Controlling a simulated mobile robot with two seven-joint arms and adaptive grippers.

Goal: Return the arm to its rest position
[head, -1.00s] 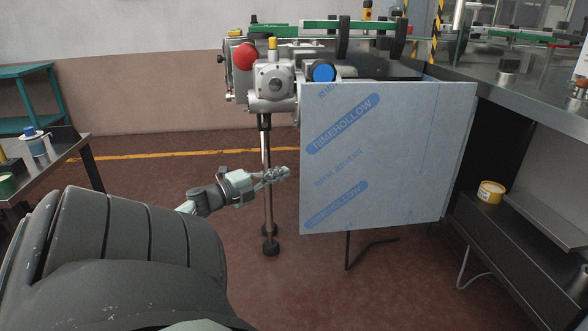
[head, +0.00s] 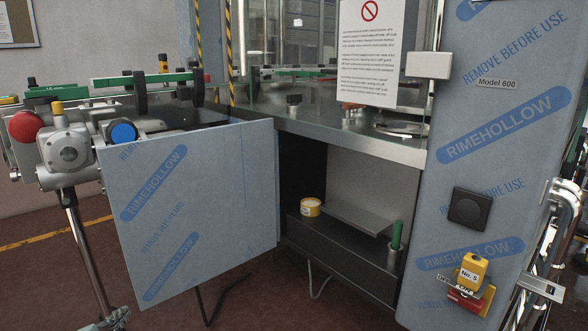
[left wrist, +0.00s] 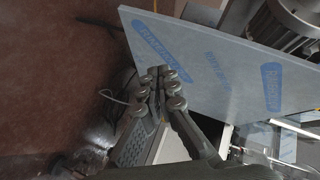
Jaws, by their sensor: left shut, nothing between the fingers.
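My left gripper (head: 118,318) shows only in part at the bottom left edge of the head view, low beside the open door panel. In the left wrist view its fingers (left wrist: 161,88) are shut together with nothing between them. The door panel (head: 190,210) is blue-grey, covered in printed protective film, and stands swung out from the machine. In the left wrist view the panel (left wrist: 215,65) lies beyond the fingertips; I cannot tell the exact gap. My right gripper is in neither view.
The open machine cabinet holds a yellow tub (head: 310,207), a shelf (head: 357,219) and a green-handled item (head: 397,236). A filmed column (head: 497,150) with a yellow-and-red switch (head: 470,282) stands at right. Some brown floor is clear.

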